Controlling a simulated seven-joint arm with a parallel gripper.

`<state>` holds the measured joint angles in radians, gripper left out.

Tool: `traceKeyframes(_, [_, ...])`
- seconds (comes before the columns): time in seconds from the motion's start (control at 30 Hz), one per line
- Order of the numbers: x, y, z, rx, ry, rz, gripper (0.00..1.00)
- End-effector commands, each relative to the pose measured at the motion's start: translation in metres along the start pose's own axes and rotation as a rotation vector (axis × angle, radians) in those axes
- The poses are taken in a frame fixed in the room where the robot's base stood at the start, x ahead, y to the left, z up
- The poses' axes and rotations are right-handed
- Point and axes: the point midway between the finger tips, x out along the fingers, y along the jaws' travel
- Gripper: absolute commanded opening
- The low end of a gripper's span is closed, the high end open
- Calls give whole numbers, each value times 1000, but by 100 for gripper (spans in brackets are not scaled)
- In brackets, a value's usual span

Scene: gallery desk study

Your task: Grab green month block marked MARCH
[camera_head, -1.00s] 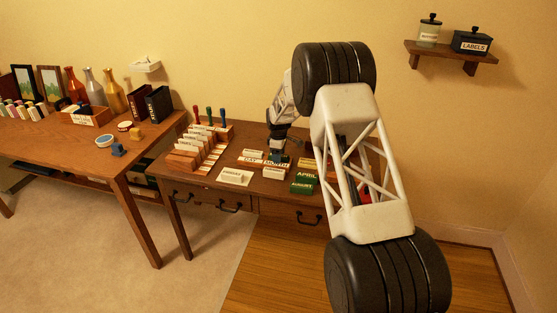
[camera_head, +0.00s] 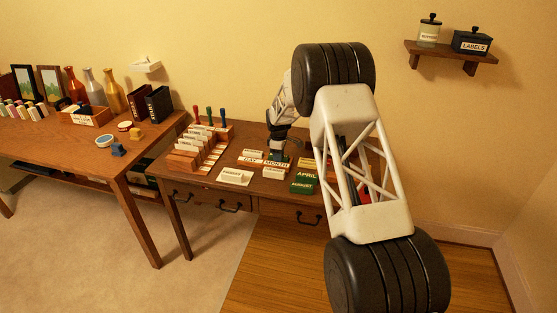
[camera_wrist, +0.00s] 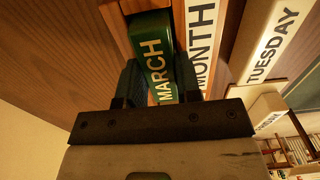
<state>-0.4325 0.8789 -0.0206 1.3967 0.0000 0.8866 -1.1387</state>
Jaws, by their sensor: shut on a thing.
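The green block marked MARCH (camera_wrist: 154,50) is in the middle of the wrist view, in gold letters, beside a white MONTH label (camera_wrist: 202,30). My gripper (camera_wrist: 158,78) has one dark finger on each side of it and is shut on it. Wooden strips flank the block's far part; I cannot tell whether it is clear of the holder. In the head view my gripper (camera_head: 278,152) is over the desk, just behind the DAY and MONTH sign (camera_head: 262,161). There I cannot make out the MARCH block.
Green APRIL (camera_head: 306,176) and AUGUST (camera_head: 302,188) blocks lie in front, right of my gripper. A white TUESDAY block (camera_wrist: 273,42) is beside the MONTH label. A card rack (camera_head: 203,146) stands at the left. My arm hides the desk's right part.

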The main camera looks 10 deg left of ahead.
Motion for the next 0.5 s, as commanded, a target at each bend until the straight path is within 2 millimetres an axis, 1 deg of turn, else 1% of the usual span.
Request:
traceKeyframes(0.33, [-2, 0, 0, 0, 0, 0, 7])
traceKeyframes(0.5, [-9, 0, 0, 0, 1, 1, 7])
